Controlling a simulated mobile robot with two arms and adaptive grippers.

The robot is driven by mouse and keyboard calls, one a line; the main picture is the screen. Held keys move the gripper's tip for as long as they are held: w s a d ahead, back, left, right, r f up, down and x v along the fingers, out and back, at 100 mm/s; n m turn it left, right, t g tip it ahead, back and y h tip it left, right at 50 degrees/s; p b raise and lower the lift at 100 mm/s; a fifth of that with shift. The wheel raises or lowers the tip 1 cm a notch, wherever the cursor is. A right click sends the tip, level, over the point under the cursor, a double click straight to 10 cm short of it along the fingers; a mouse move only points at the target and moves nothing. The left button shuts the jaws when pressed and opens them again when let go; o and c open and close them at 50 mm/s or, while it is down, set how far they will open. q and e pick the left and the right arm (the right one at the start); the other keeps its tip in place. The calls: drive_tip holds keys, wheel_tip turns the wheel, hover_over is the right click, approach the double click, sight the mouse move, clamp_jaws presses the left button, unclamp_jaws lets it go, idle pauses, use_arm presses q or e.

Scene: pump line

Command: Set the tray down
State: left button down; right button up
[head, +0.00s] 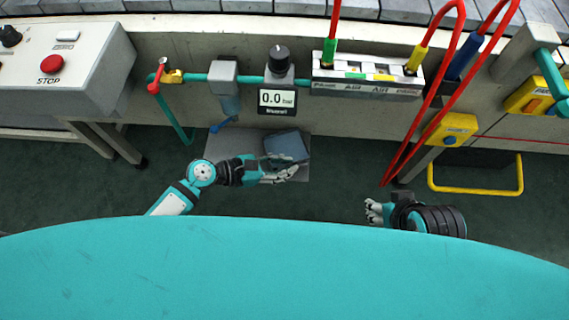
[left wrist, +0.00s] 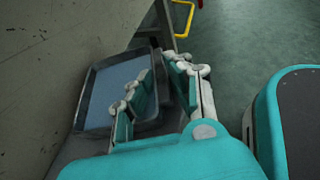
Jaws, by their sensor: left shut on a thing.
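The tray (head: 288,146) is a shallow dark blue-grey tray, seen from above in the head view beneath the pressure gauge. In the left wrist view the tray (left wrist: 112,84) shows a pale blue floor and a dark raised rim. My left gripper (head: 282,173) is shut on the tray's near edge; its fingers (left wrist: 160,90) lie on either side of the rim. The tray is over a grey slab (head: 228,146) by the wall; I cannot tell whether it touches it. My right gripper (head: 374,211) is apart from the tray, low at right, its finger gap unclear.
A control box with a red stop button (head: 51,64) stands at left. A pipe with a gauge (head: 277,99) and a valve block (head: 366,76) runs above the tray. Red hoses (head: 437,120) hang at right, near a yellow frame (head: 476,191). Dark green floor is free between the grippers.

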use_arm(q)
drive_tip(key=c, duration=1.3)
unclamp_jaws()
drive_tip(key=shift+o, duration=0.2)
